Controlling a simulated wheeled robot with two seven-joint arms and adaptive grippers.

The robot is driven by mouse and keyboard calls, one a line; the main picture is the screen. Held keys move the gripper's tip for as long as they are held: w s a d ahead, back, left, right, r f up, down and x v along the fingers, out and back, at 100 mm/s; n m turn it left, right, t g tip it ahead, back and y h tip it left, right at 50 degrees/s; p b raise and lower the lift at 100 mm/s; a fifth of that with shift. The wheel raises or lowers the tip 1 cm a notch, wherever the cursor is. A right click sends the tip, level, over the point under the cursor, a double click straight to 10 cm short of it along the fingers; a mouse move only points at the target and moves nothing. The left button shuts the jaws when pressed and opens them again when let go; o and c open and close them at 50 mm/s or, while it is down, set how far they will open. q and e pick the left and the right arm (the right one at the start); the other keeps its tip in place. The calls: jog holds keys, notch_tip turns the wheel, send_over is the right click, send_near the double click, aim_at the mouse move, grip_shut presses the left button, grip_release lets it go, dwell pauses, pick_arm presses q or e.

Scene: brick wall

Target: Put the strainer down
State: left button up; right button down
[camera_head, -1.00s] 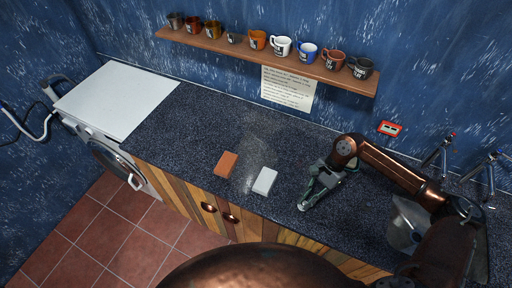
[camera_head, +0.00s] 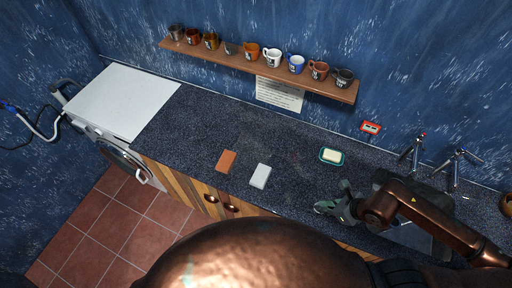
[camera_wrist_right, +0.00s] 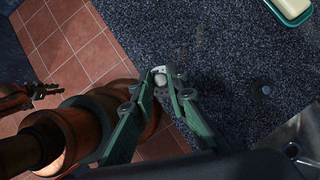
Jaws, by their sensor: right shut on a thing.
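My right gripper (camera_head: 332,205) is over the front part of the dark speckled counter, left of the sink. In the right wrist view, its two green fingers (camera_wrist_right: 163,82) close on a small pale grey piece, which I take to be the strainer (camera_wrist_right: 160,79). Only a rounded bit of it shows between the fingertips. I cannot tell whether it touches the counter. In the head view the fingers and arm hide it. At the left of the right wrist view is what looks like my left gripper (camera_wrist_right: 42,90), over the floor; its opening is unclear.
The sink (camera_head: 410,232) is partly hidden under my right arm, with taps (camera_head: 413,152) behind it. A soap dish (camera_head: 331,157) stands at the back of the counter. An orange block (camera_head: 226,161) and a pale block (camera_head: 260,176) lie left of my gripper. Mugs line the wall shelf (camera_head: 258,69).

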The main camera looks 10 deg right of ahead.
jog(key=w+f+p, duration=0.1)
jog(key=w+f, duration=0.2)
jog(key=w, duration=0.1)
jog(key=w+f+p, duration=0.1)
jog(key=w+f, duration=0.1)
jog(key=w, duration=0.2)
jog(key=w+f+p, duration=0.1)
jog(key=w+f, duration=0.2)
jog(key=w, duration=0.2)
jog(key=shift+a+f, duration=0.3)
jog(key=shift+a, duration=0.05)
jog(key=shift+w+f, duration=0.3)
jog(key=shift+f, duration=0.2)
notch_tip(320, 180, down, 3)
jog(key=shift+w+r+p, duration=0.1)
jog(key=shift+p, duration=0.65)
jog(key=shift+f, duration=0.25)
jog(key=shift+f, duration=0.1)
jog(key=c, duration=1.9)
grip_release()
